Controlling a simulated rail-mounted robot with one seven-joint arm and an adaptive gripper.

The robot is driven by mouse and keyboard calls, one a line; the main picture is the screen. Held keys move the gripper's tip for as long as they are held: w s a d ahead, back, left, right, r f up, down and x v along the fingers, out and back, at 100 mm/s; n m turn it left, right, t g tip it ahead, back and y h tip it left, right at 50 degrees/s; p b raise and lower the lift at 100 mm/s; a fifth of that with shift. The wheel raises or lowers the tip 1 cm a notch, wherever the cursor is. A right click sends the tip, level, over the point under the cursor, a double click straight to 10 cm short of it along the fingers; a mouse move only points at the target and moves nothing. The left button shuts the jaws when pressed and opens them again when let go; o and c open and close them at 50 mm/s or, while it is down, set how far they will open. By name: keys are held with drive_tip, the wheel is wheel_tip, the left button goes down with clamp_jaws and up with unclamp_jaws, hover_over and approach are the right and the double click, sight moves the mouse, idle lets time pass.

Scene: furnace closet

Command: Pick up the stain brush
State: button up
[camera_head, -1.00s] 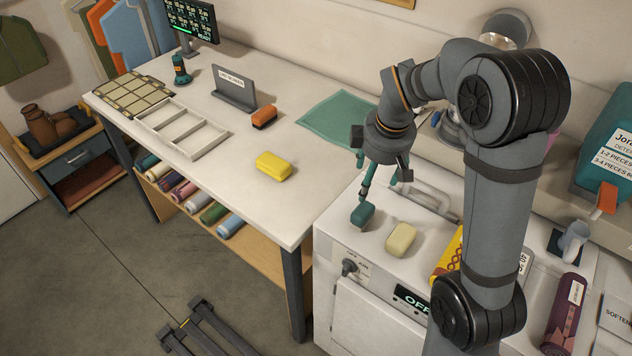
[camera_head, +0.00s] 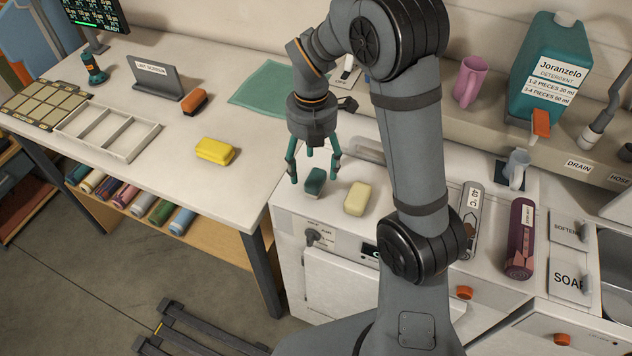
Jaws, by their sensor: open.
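Two brush-like blocks are in view, and I cannot tell for certain which is the stain brush. A small teal block with a darker side (camera_head: 315,181) lies on the white washer top, near its front left. An orange-brown block with a dark underside (camera_head: 195,101) lies on the white table. My gripper (camera_head: 314,172) points down over the washer top, its teal fingers spread and empty. In the picture its fingertips frame the teal block's upper part; whether they touch it is unclear.
A cream block (camera_head: 357,198) lies just right of the teal block. A yellow block (camera_head: 215,151), white divided tray (camera_head: 107,133) and green mat (camera_head: 263,88) are on the table.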

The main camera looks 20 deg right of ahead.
sight(312, 175)
drive_tip(key=f, duration=0.3)
drive_tip(key=w+f+p, duration=0.1)
drive_tip(key=f, duration=0.1)
drive_tip(key=shift+f, duration=0.3)
drive_tip(key=shift+d, duration=0.1)
drive_tip(key=shift+c, duration=1.4)
drive_tip(key=c, duration=1.1)
drive_tip(key=shift+r, duration=0.1)
